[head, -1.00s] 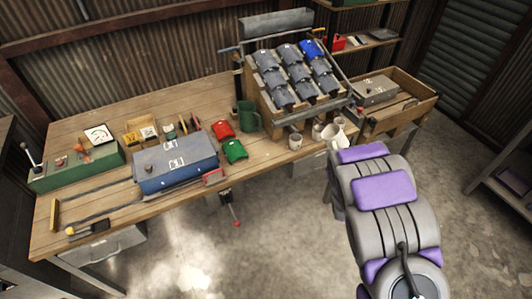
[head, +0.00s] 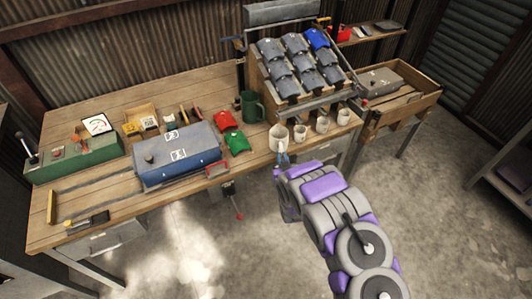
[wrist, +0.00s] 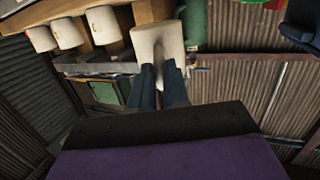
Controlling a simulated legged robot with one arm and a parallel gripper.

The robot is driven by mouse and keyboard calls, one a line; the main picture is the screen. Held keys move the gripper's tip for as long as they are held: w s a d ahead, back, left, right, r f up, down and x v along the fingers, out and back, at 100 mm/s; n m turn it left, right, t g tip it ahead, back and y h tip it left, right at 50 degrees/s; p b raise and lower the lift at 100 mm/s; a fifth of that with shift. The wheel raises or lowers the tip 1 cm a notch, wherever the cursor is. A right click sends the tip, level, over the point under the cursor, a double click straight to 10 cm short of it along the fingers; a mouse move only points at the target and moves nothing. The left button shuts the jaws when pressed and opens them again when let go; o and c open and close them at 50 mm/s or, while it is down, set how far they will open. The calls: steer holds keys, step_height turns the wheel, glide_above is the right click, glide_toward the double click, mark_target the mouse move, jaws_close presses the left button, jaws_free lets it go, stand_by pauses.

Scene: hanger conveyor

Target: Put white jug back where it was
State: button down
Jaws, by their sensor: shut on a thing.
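The white jug (head: 278,136) is upright at the bench's front edge, just left of the row of white mugs. My gripper (head: 283,158) reaches it from the front. In the wrist view, the two dark fingers of my gripper (wrist: 160,88) are shut on the near side of the white jug (wrist: 158,40), probably at its handle. The fingers partly hide that side. Whether the jug's base touches the bench top cannot be told.
White mugs (head: 300,134), (head: 322,124), (head: 343,117) stand right of the jug. A green jug (head: 251,106) stands behind it to the left. The wooden rack (head: 262,98) with grey parts is behind. A green part (head: 237,143) lies left; bench between is clear.

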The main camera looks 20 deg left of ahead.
steer(key=w+a, duration=0.1)
steer(key=a, duration=0.1)
steer(key=w+a+b, duration=0.1)
steer(key=a, duration=0.2)
steer(key=w+a+b, duration=0.1)
steer(key=a, duration=0.1)
steer(key=shift+w+a+f, duration=0.15)
steer(key=shift+w+f, duration=0.2)
steer(key=shift+w, duration=0.05)
steer(key=shift+a+f, duration=0.15)
steer(key=shift+a, duration=0.15)
step_height(320, 180, down, 3)
steer(key=shift+a+f+b, duration=0.15)
steer(key=shift+f+b, duration=0.05)
steer(key=shift+b, duration=0.4)
steer(key=shift+d+r, duration=0.15)
steer(key=shift+d, duration=0.3)
steer(key=c, duration=1.1)
jaws_free()
steer(key=shift+a+f, duration=0.25)
steer(key=shift+a, duration=0.15)
steer(key=shift+s+d+r, duration=0.1)
steer(key=shift+d+r, duration=0.1)
steer(key=shift+d, duration=0.15)
steer(key=p+v, duration=0.3)
steer(key=v, duration=0.8)
steer(key=shift+s, duration=0.35)
